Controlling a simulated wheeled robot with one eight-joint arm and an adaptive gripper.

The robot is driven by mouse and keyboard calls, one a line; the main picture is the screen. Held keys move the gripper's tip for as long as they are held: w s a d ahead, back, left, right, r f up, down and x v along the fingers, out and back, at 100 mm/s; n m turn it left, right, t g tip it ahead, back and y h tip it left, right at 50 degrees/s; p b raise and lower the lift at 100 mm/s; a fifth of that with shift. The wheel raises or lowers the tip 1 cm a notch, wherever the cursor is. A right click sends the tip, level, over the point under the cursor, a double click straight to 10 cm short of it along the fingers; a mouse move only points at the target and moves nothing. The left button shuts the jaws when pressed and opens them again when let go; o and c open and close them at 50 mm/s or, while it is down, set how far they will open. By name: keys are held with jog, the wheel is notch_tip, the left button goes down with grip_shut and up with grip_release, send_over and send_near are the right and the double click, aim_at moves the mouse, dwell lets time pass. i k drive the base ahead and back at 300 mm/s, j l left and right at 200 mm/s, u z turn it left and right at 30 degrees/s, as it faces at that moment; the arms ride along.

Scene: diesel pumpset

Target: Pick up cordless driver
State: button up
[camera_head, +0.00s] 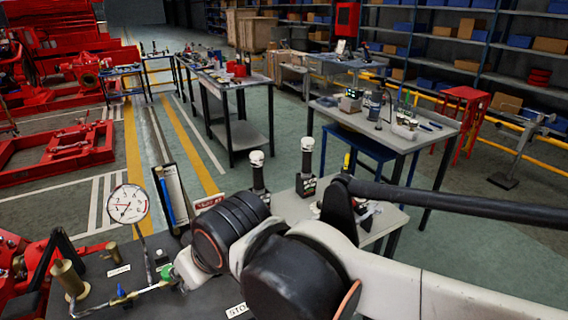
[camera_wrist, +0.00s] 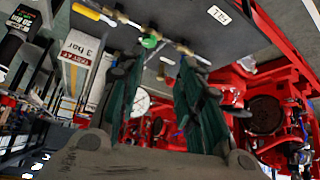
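I cannot surely pick out the cordless driver. Two upright black tools with white tops stand near the middle of the head view, one on the left (camera_head: 257,172) and one on the right (camera_head: 306,160); either could be it. In the wrist view, part of a black tool with a "20 Nm" label (camera_wrist: 14,38) shows at the upper left edge, apart from my fingers. My gripper (camera_wrist: 158,75) is open in the wrist view, its two dark green fingers spread with nothing held. In the head view my arm hides most of the gripper and part of the near bench.
A dark panel (camera_wrist: 150,30) with brass fittings, a green valve and a pressure gauge (camera_head: 128,203) lies close to my gripper. Red machinery (camera_head: 60,145) stands at the left. A workbench with tools (camera_head: 390,125) stands at the right. The floor between benches is clear.

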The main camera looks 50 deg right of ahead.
aim_at(307, 143)
jog(key=z, duration=1.6)
jog(key=u, duration=2.15)
jog(key=z, duration=2.15)
jog(key=j+u, duration=0.15)
jog(key=j, duration=0.15)
jog(key=i+j+u, duration=0.1)
jog(key=j, duration=0.2)
jog(key=i, duration=0.05)
